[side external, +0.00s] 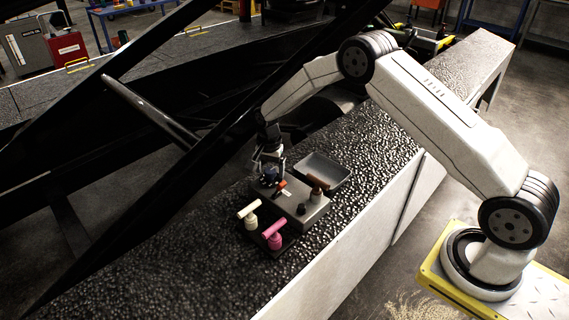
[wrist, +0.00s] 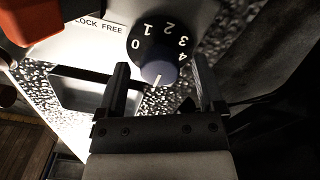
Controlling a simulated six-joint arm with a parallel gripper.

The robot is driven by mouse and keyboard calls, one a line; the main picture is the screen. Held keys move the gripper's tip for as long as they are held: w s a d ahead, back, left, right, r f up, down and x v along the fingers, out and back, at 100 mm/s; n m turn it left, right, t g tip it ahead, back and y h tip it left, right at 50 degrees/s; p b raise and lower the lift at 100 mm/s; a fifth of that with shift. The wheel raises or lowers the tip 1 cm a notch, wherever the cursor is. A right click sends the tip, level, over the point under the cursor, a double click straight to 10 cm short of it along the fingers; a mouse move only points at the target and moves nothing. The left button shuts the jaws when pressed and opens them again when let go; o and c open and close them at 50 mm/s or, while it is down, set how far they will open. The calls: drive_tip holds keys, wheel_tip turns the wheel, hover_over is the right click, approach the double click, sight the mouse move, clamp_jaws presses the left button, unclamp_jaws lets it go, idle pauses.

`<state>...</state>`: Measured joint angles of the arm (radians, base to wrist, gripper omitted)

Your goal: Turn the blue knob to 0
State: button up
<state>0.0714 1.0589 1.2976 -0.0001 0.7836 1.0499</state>
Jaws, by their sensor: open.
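The blue knob (wrist: 159,72) sits on a black dial (wrist: 151,46) marked 0 to 4. It also shows small and dark under my gripper in the side view (side external: 268,178). A white line on the knob points toward the bottom of the wrist picture, away from the numbers; the 0 is at the dial's left. My gripper (wrist: 160,63) is open, with one finger on each side of the knob. I cannot tell whether either finger touches it. In the side view my gripper (side external: 268,158) is above the back left of the grey panel box (side external: 312,214).
A red-orange lever (wrist: 42,18) is beside a "LOCK FREE" label. A black beam (side external: 215,110) slants close to my gripper.

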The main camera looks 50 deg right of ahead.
clamp_jaws()
idle(0.3)
drive_tip(key=shift+n, duration=0.4)
drive_tip(key=n, duration=1.7)
idle(0.4)
